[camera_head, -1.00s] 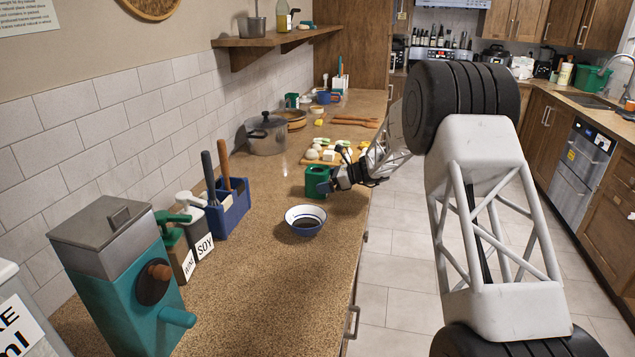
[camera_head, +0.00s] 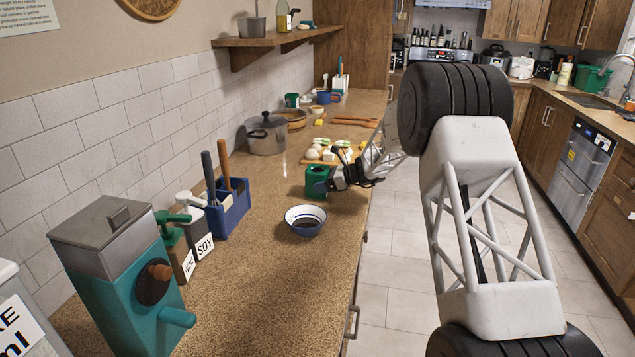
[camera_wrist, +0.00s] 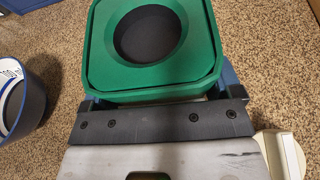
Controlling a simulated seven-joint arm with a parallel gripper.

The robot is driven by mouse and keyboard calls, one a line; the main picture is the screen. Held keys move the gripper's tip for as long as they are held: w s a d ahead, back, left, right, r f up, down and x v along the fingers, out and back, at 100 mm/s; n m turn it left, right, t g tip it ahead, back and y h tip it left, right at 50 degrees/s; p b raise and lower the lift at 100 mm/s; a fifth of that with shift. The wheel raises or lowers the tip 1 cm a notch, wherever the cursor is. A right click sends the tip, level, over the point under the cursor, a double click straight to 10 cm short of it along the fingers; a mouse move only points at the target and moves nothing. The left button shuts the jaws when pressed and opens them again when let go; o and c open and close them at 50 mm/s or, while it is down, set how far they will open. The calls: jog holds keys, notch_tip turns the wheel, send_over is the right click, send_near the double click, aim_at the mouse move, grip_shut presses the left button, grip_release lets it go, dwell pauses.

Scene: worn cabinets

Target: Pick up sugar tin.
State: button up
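A green, squarish tin (camera_head: 317,182) stands upright on the counter behind the blue-rimmed bowl, with no readable label. It fits the sugar tin. In the wrist view the tin (camera_wrist: 103,50) fills the top middle, with a round dark opening in its top. My gripper (camera_head: 331,181) reaches it from the right, low over the counter. In the wrist view the blue fingers of my gripper (camera_wrist: 157,85) lie along the tin's left and right sides, close against it. The fingertips are hidden by the tin. The tin appears to rest on the counter.
A blue utensil caddy (camera_head: 229,208) and a teal grinder (camera_head: 125,285) stand nearer.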

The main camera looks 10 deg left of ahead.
jog(key=shift+c, duration=0.5)
jog(key=shift+r, duration=0.25)
notch_tip(320, 180, up, 10)
jog(key=shift+f, duration=0.25)
dwell(1.0)
dwell(0.4)
